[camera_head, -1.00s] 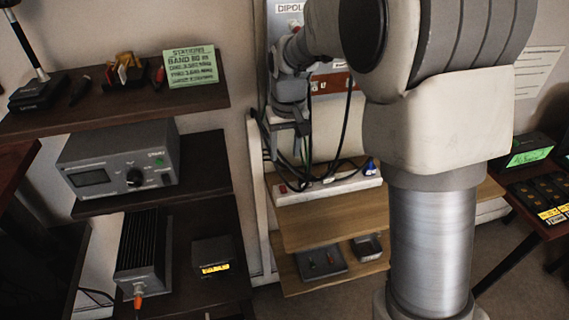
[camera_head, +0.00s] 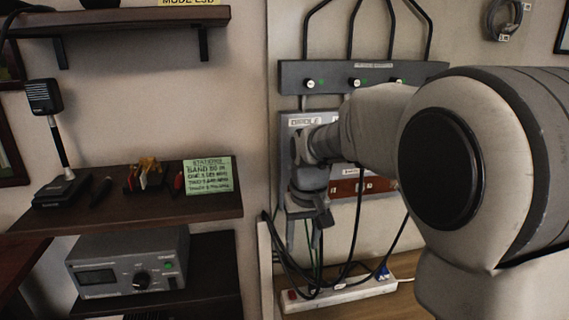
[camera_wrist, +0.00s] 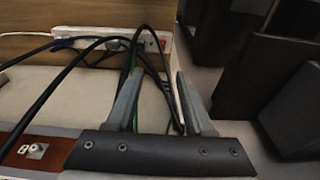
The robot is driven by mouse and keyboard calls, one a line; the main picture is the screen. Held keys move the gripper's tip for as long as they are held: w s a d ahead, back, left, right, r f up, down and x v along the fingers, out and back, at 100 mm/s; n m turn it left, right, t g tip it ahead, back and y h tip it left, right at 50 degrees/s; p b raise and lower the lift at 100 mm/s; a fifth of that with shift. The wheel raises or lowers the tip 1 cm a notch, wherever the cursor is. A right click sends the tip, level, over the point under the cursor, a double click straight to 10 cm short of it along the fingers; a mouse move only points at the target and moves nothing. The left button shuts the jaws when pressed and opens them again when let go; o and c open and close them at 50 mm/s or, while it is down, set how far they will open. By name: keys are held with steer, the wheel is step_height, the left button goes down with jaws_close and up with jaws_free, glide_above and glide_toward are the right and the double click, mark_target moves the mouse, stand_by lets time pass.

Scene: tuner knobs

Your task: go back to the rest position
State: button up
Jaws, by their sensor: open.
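My gripper (camera_head: 314,218) hangs pointing down in front of the grey wall panel in the head view. In the wrist view my gripper (camera_wrist: 162,100) shows two grey fingers spread apart with nothing held between them. Black cables and a green cable lie beyond the fingers. My arm fills the right side of the head view and hides part of the wall panel. The tuner (camera_head: 128,262) is a grey box with a display and a black knob on the left shelf, apart from my gripper.
A white power strip (camera_head: 340,294) with plugged cables lies below my gripper. A green note (camera_head: 209,175) and a desk microphone (camera_head: 52,130) are on the upper left shelf. A grey bar with several white knobs (camera_head: 355,79) is on the wall above.

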steer(key=s+d+r+t+p, duration=0.1)
steer(key=s+d+r, duration=0.2)
steer(key=s, duration=0.4)
steer(key=s+d+r+m+t+p, duration=0.1)
steer(key=s+d+r, duration=0.2)
steer(key=s, duration=0.5)
steer(key=s+d+r+m+t+p, duration=0.1)
steer(key=s+d+r, duration=0.2)
steer(key=s, duration=0.5)
steer(key=shift+s+d+r+t+p, duration=0.2)
steer(key=shift+d+r+t+p, duration=0.2)
steer(key=shift+r, duration=0.05)
